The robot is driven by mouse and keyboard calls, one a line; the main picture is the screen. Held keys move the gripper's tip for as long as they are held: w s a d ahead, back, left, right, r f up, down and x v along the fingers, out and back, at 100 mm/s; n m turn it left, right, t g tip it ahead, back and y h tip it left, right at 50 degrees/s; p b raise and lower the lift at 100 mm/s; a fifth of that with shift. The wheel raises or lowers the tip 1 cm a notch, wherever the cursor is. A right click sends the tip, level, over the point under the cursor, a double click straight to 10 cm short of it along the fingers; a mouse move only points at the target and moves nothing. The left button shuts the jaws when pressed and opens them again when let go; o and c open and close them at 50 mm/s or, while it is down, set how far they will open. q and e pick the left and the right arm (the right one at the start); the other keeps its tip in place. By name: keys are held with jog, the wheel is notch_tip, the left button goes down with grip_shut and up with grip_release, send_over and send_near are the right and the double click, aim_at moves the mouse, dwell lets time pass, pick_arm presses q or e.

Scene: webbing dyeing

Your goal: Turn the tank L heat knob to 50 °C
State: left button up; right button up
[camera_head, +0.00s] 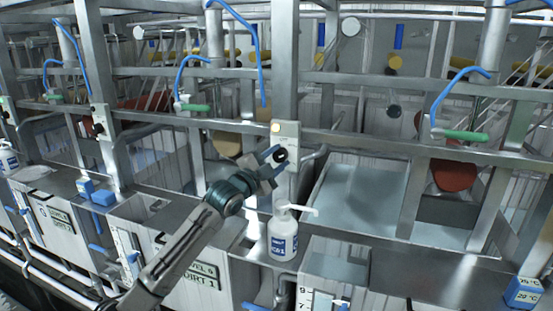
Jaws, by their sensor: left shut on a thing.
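A black heat knob (281,155) sits on a light grey control plate (288,133) on the upright post in the middle of the head view. My left gripper (275,160) comes up from the lower left and is shut on the knob, its fingers partly covering it. The knob's scale and pointer are too small to read. A tank of pale liquid (360,190) lies to the right of the post. I cannot read a tank L label. My right gripper is not in view.
A white pump bottle (283,238) stands on the ledge just right of my left arm. A blue-and-white temperature box (523,292) sits at the lower right. Steel rails (400,143) and green-handled valves (462,134) surround the tanks. Blue blocks (96,192) lie on the left ledge.

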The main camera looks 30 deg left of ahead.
pick_arm(q)
jog(key=o, duration=1)
jog(key=shift+s+f, duration=0.2)
jog(key=shift+s, duration=0.3)
jog(key=b+v, duration=0.9)
jog(key=b, duration=0.6)
jog(key=shift+s, duration=0.35)
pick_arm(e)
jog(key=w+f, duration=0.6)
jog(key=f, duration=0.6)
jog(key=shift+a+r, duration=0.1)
